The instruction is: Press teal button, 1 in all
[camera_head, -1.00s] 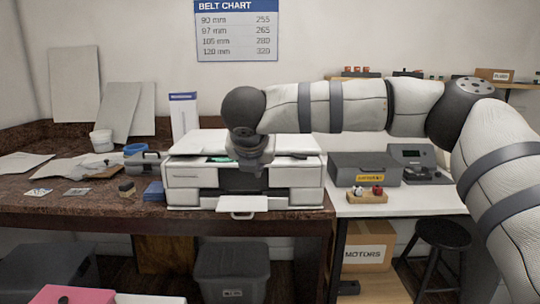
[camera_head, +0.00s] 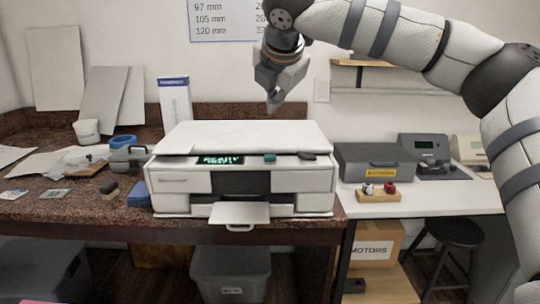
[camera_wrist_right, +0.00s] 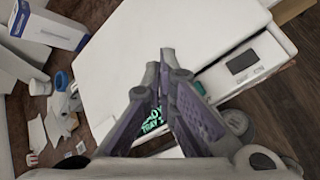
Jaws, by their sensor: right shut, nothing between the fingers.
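The white printer (camera_head: 240,137) stands on the brown worktop. The teal button (camera_head: 270,157) is on its front control strip, right of a dark display (camera_head: 220,160) with green text. My right gripper (camera_head: 272,106) is shut and empty, pointing down above the printer's top, apart from the button. In the right wrist view the shut fingers (camera_wrist_right: 166,62) are over the printer's white lid. There the display (camera_wrist_right: 153,122) shows partly behind the fingers, and a bit of the teal button (camera_wrist_right: 199,88) shows beside them. My left gripper is in neither view.
A dark oval part (camera_head: 307,156) lies right of the button on the strip. An output tray (camera_head: 239,213) sticks out in front. A blue-and-white box (camera_head: 175,102) stands behind left, a grey case (camera_head: 373,162) to the right.

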